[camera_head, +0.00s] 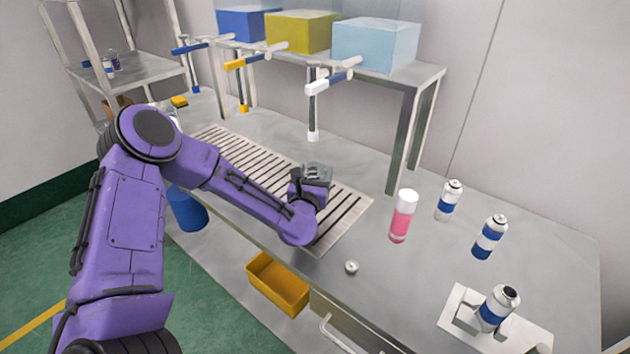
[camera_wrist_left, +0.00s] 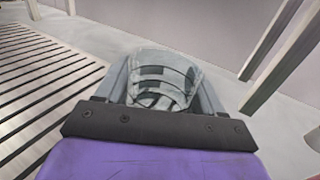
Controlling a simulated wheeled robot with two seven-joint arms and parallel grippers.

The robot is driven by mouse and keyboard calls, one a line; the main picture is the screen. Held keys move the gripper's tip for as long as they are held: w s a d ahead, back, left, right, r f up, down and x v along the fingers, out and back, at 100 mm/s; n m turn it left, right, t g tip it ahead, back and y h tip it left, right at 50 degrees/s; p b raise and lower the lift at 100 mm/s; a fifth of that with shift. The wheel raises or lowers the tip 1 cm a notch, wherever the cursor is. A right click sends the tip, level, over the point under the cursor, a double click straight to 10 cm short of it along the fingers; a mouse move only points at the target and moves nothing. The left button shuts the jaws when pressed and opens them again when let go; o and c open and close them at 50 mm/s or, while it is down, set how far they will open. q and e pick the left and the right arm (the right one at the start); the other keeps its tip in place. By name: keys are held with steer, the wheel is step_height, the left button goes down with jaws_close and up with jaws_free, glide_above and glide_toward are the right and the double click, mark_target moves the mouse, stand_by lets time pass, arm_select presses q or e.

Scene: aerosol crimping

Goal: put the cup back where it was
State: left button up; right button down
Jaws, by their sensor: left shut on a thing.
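My left gripper (camera_head: 316,176) is over the slotted grate on the bench, near its right end. In the left wrist view the gripper (camera_wrist_left: 165,90) is shut on a clear, greyish cup (camera_wrist_left: 168,68), with a finger on each side of it. Dark bands of the background show through the cup wall. In the head view the cup is small and mostly merged with the gripper. I cannot tell whether its base touches the surface. My right gripper is out of view.
The slotted grate (camera_head: 345,222) runs along the bench. A pink bottle (camera_head: 403,216), blue-banded cans (camera_head: 448,201) and a small round part (camera_head: 351,267) stand to the right. A white fixture (camera_head: 455,314) holds another can (camera_head: 498,308). Dispensing nozzles (camera_head: 313,105) hang behind the gripper.

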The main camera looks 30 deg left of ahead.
arm_select(q)
steer(key=f, duration=0.1)
steer(key=f+p, duration=0.1)
steer(key=f, duration=0.1)
steer(key=shift+w+a+f, duration=0.2)
steer(key=shift+f, duration=0.3)
steer(key=o, duration=1.1)
steer(key=shift+c, duration=0.2)
steer(key=shift+r, duration=0.35)
steer(key=b+v, duration=0.1)
steer(key=v, duration=0.2)
steer(key=b+v, duration=0.1)
steer(key=v, duration=0.3)
steer(key=b+v, duration=0.1)
steer(key=v, duration=0.3)
steer(key=shift+f+b, duration=0.35)
steer(key=shift+b, duration=0.05)
steer(key=shift+s+d+r, duration=0.15)
steer(key=shift+s+d, duration=0.05)
steer(key=shift+s, duration=0.3)
